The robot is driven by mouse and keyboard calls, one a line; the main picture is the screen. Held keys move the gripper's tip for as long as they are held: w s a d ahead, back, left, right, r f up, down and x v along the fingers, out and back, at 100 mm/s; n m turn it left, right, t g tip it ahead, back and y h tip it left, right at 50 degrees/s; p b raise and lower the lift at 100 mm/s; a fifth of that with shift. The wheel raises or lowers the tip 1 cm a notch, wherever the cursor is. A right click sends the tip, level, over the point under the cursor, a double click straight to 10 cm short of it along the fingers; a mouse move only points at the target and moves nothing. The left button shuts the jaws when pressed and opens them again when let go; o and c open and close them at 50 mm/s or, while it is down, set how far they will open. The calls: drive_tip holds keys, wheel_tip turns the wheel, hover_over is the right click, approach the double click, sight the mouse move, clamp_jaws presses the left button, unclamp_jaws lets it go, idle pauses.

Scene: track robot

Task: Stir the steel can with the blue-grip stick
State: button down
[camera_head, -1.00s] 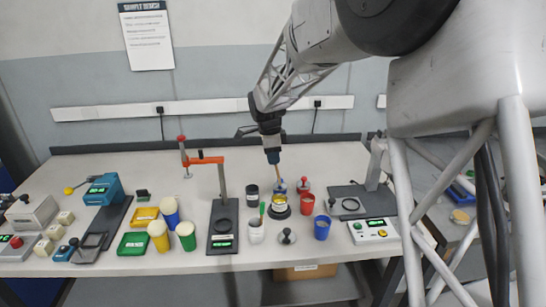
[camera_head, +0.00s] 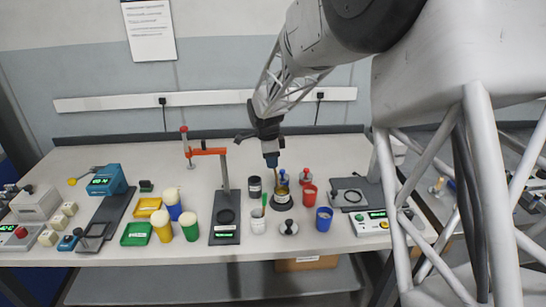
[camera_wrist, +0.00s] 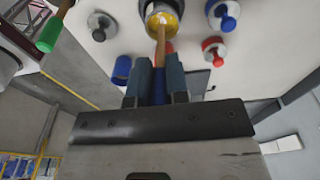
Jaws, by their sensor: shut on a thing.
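The steel can (camera_head: 282,200) stands on a dark round base right of the table's middle. In the wrist view its open mouth (camera_wrist: 162,14) shows yellow contents. My gripper (camera_head: 272,164) is above the can, pointing down. It is shut on the blue grip of the stick, which shows between the fingers in the wrist view (camera_wrist: 158,88). The stick's wooden shaft (camera_wrist: 160,42) runs from the grip into the can's mouth. The stick's lower end is hidden in the can, so its depth cannot be told.
A dark jar (camera_head: 254,188) and a white cup with a green-grip stick (camera_head: 258,225) stand left of the can. An orange-armed stand (camera_head: 208,151) rises to the left.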

sight(276, 175)
drive_tip(key=shift+d+f, duration=0.2)
drive_tip(key=shift+f, duration=0.8)
drive_tip(key=shift+d+f, duration=0.25)
drive_tip(key=shift+f, duration=0.8)
drive_tip(key=shift+d+f, duration=0.2)
drive_tip(key=shift+f, duration=0.8)
drive_tip(key=shift+a, duration=0.15)
